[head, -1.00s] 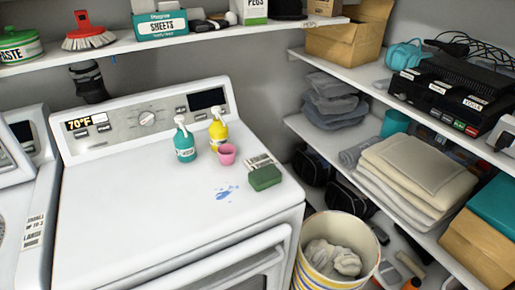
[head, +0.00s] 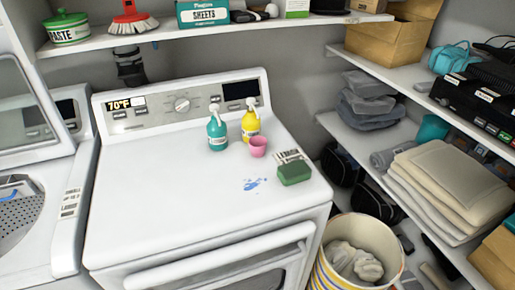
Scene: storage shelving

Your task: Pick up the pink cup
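The pink cup (head: 258,147) stands upright on the white top of the dryer-like appliance (head: 150,195), near its back right part. A teal spray bottle (head: 217,132) stands to its left and a yellow spray bottle (head: 250,124) stands just behind it. The cup's front and rim are in clear view. My gripper is not in view.
A shelf (head: 190,33) runs above the back. Shelves with folded cloths (head: 445,180) and a striped bin (head: 355,258) stand at right.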

